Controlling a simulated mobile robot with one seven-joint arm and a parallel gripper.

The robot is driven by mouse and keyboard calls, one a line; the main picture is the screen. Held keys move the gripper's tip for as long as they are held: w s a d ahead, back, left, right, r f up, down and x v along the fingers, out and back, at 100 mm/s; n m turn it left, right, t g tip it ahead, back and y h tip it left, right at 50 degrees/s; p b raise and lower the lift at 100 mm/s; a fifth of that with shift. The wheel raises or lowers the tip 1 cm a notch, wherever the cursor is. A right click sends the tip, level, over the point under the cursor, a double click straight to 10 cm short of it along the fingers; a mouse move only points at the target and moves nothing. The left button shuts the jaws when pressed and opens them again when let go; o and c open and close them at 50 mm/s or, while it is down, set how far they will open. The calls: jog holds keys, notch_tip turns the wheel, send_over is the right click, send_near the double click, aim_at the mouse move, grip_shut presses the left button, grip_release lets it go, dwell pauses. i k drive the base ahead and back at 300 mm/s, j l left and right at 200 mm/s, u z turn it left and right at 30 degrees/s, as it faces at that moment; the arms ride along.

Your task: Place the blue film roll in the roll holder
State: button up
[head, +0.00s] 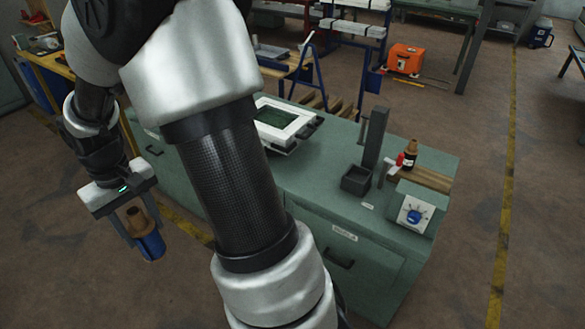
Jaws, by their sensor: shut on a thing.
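The blue film roll (151,247) has a brown core that sticks out at the top. My gripper (138,228), at the left of the head view, is shut on the roll. It holds it, slightly tilted, in front of the green bench's left side, apart from the bench. A dark upright post (376,138) with a small open dark box (356,180) at its foot stands on the bench top. I cannot tell for sure whether this is the roll holder. My arm hides part of the bench.
The green workbench (330,200) bears a white-framed panel (282,118), a brown-topped bottle (410,153), a red item (400,159), a wooden board (430,178) and a box with a blue knob (413,215). An orange case (405,58) lies on the floor behind. The floor at right is mostly clear.

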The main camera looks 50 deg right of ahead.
aim_at(356, 178)
jog(key=i+z, duration=0.25)
jog(key=z, duration=0.15)
jog(key=i+j+z, duration=0.1)
jog(key=i+z, duration=0.15)
jog(key=z, duration=0.15)
jog(key=i+j+z, duration=0.15)
jog(key=z, duration=0.25)
jog(key=i+z, duration=0.2)
jog(key=z, duration=0.25)
jog(key=i+z, duration=0.25)
jog(key=z, duration=0.2)
jog(key=i+j+z, duration=0.15)
jog(key=z, duration=0.3)
jog(key=i+z, duration=0.25)
jog(key=i+j, duration=0.05)
